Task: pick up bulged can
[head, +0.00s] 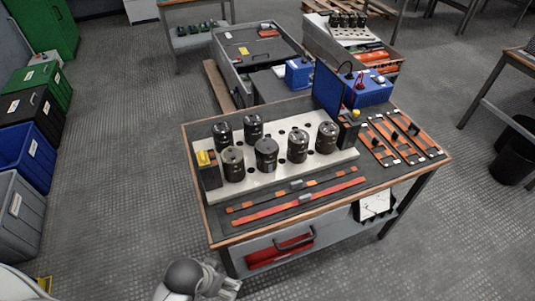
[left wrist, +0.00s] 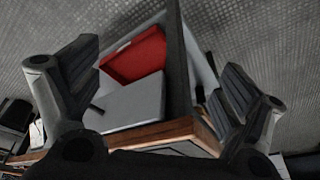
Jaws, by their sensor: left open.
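Several black cylindrical cans stand upright on a pale perforated board (head: 341,157) on the workbench in the head view. The front-left can (head: 233,165) has a tan-looking top, unlike its neighbours; I cannot tell for certain that it is the bulged can. The other cans, such as the front-middle can (head: 266,156), show dark tops with pale marks. My left gripper (head: 228,287) is low in front of the bench's front edge, away from the cans. In the left wrist view its fingers (left wrist: 160,65) are spread and empty, with no can in sight. My right gripper is not seen.
The workbench (head: 220,238) has orange strips (head: 300,203) along its front and orange bar assemblies (head: 397,138) at right. A black block with a yellow top (head: 207,168) stands left of the cans. A blue panel (head: 327,90) rises behind.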

